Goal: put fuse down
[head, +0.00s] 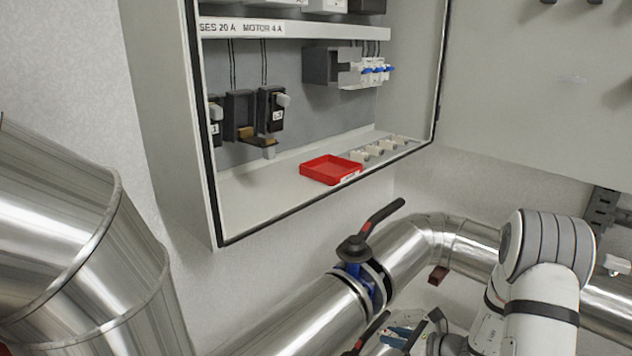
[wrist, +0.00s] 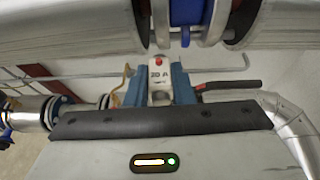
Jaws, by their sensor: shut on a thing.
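My gripper (wrist: 158,82) is shut on a pale fuse (wrist: 159,72) marked 20 A with a red dot, held between its two blue fingers. In the head view part of my gripper (head: 400,336) shows at the bottom edge, below and outside the cabinet; the fuse cannot be made out there. A red tray (head: 319,179) stands on the cabinet floor near its front edge and looks empty. Dark fuse holders (head: 240,113) hang on the back wall at left; the middle one looks empty.
The open cabinet (head: 262,205) has a raised floor edge. Several small pale parts (head: 376,149) lie right of the tray. A valve with a black lever (head: 382,216) sits on a silver pipe (head: 300,325) below the cabinet. The cabinet floor left of the tray is clear.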

